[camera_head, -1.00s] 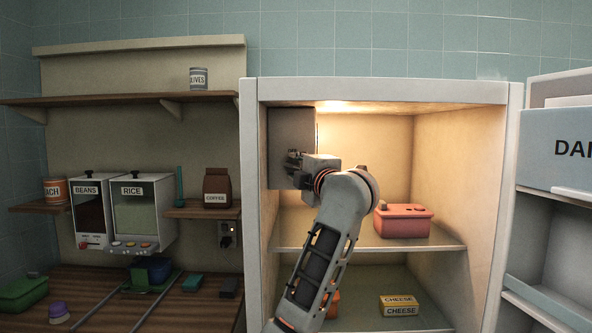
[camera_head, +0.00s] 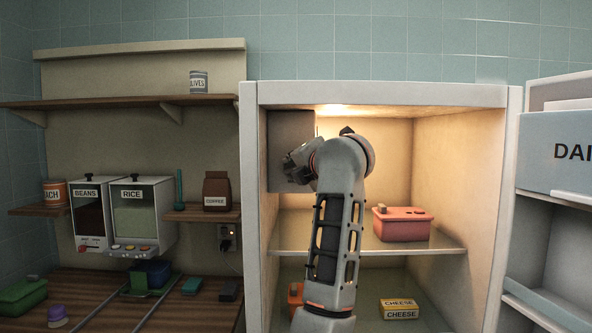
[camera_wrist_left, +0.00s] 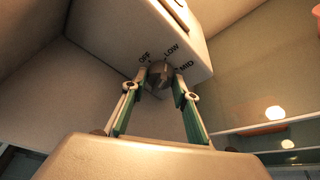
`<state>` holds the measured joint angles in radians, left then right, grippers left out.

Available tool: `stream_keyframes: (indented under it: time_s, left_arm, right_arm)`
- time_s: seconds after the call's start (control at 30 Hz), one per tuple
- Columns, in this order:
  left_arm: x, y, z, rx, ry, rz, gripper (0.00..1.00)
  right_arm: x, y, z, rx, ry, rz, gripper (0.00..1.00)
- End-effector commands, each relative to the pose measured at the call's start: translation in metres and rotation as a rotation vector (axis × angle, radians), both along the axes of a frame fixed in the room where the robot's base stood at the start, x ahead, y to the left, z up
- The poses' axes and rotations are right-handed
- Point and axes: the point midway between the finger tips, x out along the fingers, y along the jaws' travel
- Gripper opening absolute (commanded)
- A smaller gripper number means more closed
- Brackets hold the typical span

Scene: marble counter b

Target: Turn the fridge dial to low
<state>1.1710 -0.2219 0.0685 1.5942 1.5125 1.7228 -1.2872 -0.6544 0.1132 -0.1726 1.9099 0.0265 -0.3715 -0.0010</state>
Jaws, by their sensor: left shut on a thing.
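The fridge dial (camera_wrist_left: 159,74) is a dark round knob on a pale control box (camera_wrist_left: 115,35), with OFF, LOW and MID lettered around it. I cannot read for certain which mark it points to. My left gripper (camera_wrist_left: 161,79) is shut on the dial, one green-padded finger on each side of it. In the head view the control box (camera_head: 290,130) hangs in the upper left of the open fridge, and my left gripper (camera_head: 287,165) is tilted against its lower part. The dial is hidden there. My right gripper is not in view.
A red container (camera_head: 403,226) stands on the fridge's upper shelf (camera_head: 370,250), right of my arm. A cheese box (camera_head: 399,309) and a partly hidden orange item (camera_head: 296,294) are below. The open fridge door (camera_head: 560,140) is at right.

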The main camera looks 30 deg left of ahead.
Motion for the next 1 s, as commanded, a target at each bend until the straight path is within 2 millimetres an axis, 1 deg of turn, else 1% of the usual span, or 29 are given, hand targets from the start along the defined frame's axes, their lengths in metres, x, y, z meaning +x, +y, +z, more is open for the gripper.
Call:
stream_keyframes:
  time_s: [0.43, 0.47, 0.5, 0.53, 1.0]
  left_arm:
    - [0.0003, 0.0001, -0.0019, -0.012, -0.002, 0.0, 0.07]
    - [0.0003, 0.0001, -0.0019, -0.012, -0.002, 0.0, 0.34]
    - [0.0003, 0.0001, -0.0019, -0.011, -0.003, 0.0, 0.44]
    - [0.0003, 0.0, -0.0018, -0.011, -0.003, 0.0, 0.46]
    - [0.0, 0.0002, -0.0003, -0.007, -0.004, 0.0, 0.46]
  right_arm:
    - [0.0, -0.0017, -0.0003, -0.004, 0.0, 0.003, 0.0]
    - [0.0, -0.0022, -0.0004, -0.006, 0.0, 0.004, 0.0]
    - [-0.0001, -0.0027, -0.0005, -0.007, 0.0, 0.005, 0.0]
    - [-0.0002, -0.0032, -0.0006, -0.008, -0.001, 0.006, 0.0]
    - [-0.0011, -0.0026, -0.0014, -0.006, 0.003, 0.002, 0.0]
